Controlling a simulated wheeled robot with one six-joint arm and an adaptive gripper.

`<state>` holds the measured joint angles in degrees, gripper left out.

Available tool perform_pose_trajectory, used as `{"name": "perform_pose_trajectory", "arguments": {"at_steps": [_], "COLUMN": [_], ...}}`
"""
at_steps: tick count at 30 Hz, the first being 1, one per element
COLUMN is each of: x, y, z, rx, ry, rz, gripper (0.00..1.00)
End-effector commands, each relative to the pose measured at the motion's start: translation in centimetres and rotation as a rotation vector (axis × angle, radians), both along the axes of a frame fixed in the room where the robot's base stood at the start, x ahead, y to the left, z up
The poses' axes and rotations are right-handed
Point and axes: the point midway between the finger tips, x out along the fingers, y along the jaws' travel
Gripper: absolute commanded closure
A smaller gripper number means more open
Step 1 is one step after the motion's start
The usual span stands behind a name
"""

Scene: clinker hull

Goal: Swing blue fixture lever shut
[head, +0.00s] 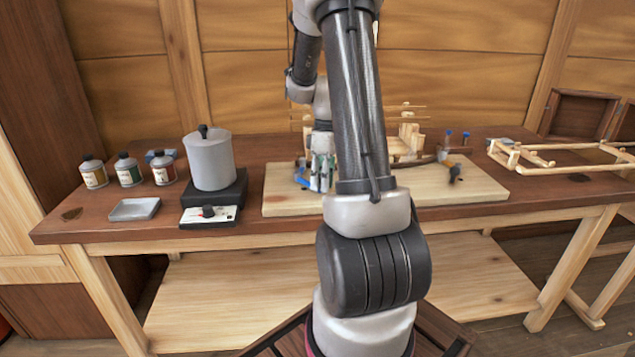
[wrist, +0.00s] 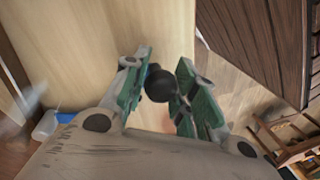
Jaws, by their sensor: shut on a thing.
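My gripper (head: 321,172) is low over the pale wooden board (head: 290,203) on the bench. In the wrist view its green-padded fingers (wrist: 164,92) are on either side of a dark round knob (wrist: 158,84) and shut on it. The shaft below the knob is mostly hidden, so I cannot tell whether it belongs to the blue lever. A small blue part (head: 302,181) shows just left of my gripper in the head view. A blue piece (wrist: 45,125) also shows at the lower left of the wrist view. My arm hides much of the fixture.
A grey pot (head: 209,160) stands on a hot plate left of the board, with several bottles (head: 128,170) and a shallow grey tray (head: 134,209) farther left. A dark-headed tool (head: 454,171) lies on the board's right part. A wooden frame (head: 560,158) stands at the bench's right end.

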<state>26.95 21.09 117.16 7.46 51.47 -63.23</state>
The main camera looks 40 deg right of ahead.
Motion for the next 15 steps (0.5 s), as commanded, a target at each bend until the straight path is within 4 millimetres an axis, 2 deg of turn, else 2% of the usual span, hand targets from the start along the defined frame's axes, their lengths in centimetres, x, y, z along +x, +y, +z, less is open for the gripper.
{"name": "perform_pose_trajectory", "arguments": {"at_steps": [15], "x": [0.16], "y": [-0.66], "z": [0.08], "rx": [-0.005], "ry": [-0.004], "rz": [0.045], "gripper": [1.0]}}
